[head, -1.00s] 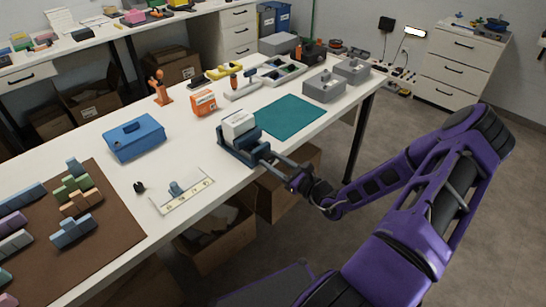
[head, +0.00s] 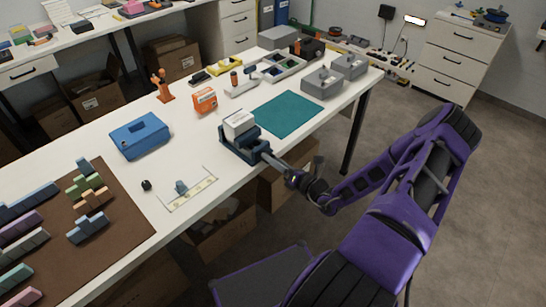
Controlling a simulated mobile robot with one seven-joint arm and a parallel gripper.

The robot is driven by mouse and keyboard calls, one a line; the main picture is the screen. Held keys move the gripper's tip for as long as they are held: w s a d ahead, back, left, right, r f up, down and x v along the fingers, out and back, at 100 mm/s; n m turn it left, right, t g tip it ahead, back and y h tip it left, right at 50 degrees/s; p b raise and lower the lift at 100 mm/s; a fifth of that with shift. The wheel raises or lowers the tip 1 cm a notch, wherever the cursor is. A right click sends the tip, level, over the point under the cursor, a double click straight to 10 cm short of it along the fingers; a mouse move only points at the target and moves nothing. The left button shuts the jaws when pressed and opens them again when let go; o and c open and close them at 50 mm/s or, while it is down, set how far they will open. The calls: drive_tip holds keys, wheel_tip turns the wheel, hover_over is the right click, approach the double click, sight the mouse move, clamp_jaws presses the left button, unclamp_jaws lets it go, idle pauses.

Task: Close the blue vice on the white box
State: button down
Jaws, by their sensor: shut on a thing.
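The blue vice (head: 240,150) stands near the front edge of the white table, its screw end pointing out over the edge toward my arm. The white box (head: 239,124) sits upright between the vice's jaws and rises above them. Whether both jaws touch the box is too small to tell. My gripper (head: 292,176) is at the vice's screw and handle, just off the table's front edge, and is shut on the vice handle (head: 277,165). The fingertips are small and partly hidden by the dark gripper body.
A teal mat (head: 288,114) lies right of the vice, with grey boxes (head: 321,82) behind it. A blue case (head: 140,136) and an orange box (head: 205,100) stand left and behind. Open cartons (head: 286,182) are under the table edge. A brown mat (head: 120,222) holds several coloured blocks.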

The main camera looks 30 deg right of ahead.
drive_tip(key=shift+m, duration=0.5)
drive_tip(key=shift+c, duration=1.9)
unclamp_jaws()
drive_tip(key=v, duration=1.7)
drive_tip(key=shift+s, duration=0.2)
